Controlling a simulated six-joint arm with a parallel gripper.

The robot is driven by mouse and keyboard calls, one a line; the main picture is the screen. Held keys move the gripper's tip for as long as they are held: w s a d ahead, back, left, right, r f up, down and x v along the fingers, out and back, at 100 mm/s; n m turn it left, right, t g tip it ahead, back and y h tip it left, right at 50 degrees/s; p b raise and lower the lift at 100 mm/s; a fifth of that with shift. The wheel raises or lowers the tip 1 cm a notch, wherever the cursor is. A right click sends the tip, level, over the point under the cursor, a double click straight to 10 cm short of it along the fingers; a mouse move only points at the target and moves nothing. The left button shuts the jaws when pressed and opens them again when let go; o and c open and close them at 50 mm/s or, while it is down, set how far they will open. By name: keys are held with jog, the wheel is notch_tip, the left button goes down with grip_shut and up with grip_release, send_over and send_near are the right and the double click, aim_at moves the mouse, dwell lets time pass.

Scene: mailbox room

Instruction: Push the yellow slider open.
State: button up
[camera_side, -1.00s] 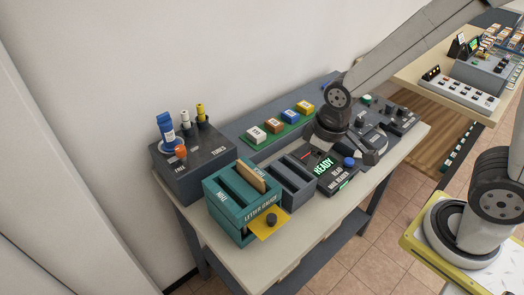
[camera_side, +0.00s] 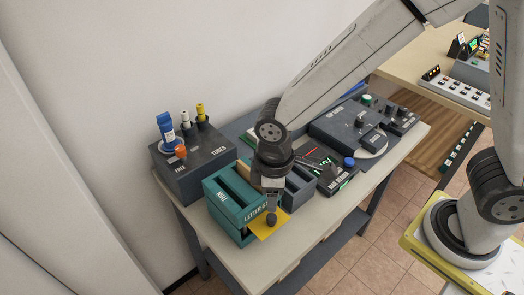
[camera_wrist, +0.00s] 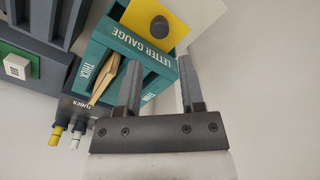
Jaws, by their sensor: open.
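The yellow slider (camera_side: 262,231) is a flat plate with a round dark knob (camera_side: 271,219). It sticks out low at the front of the teal letter gauge box (camera_side: 224,207). The wrist view shows the slider (camera_wrist: 135,14) and knob (camera_wrist: 159,27) beyond the fingertips, past the box's lettered edge (camera_wrist: 143,44). In the wrist view, the gripper's fingers (camera_wrist: 159,72) are apart with nothing held. Whether they touch the slider or knob cannot be told.
A tan envelope (camera_wrist: 101,82) stands in a slot of the gauge. A dark tubes box (camera_side: 195,150) with upright tubes is behind left. Grey slots (camera_side: 301,186) and a dark panel (camera_side: 340,180) lie to the right. The table front (camera_side: 225,258) is clear.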

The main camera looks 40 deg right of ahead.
aim_at(272, 217)
jog(key=shift+f, duration=3.65)
grip_shut()
